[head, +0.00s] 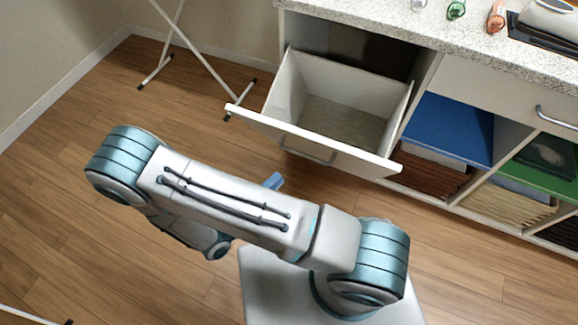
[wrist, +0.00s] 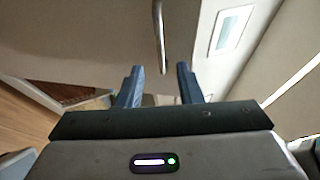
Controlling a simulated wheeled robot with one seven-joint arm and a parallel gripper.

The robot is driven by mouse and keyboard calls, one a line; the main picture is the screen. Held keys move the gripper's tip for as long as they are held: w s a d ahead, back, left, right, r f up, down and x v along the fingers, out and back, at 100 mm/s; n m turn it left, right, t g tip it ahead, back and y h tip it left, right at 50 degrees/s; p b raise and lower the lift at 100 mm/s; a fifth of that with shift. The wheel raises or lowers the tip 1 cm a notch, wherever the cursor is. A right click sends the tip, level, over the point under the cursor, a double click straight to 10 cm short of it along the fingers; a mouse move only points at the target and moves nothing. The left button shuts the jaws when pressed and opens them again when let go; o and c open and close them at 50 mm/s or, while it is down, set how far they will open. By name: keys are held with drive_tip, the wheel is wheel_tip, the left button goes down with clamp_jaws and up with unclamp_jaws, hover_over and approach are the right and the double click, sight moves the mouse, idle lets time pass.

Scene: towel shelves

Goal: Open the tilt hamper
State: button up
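The tilt hamper (head: 350,92) is a white bin under the counter, tilted well out of its cabinet, with its open top and empty-looking inside showing. Its front panel leans toward me, and the handle (head: 308,152) is on the outer face. My gripper (head: 272,181) shows only as a small blue finger part in the head view, just in front of the panel. In the wrist view my gripper (wrist: 158,76) is open, with two blue-grey fingers apart and nothing seen between them. The metal handle (wrist: 159,35) lies ahead of the fingertips; contact does not show.
A speckled counter (head: 430,35) holds several bottles. To the right are a drawer with a handle (head: 556,118) and cubbies with a blue cloth (head: 450,128) and a green one (head: 550,165). A folding rack (head: 190,45) stands at the back left.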

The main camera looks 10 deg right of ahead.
drive_tip(key=shift+v, duration=2.35)
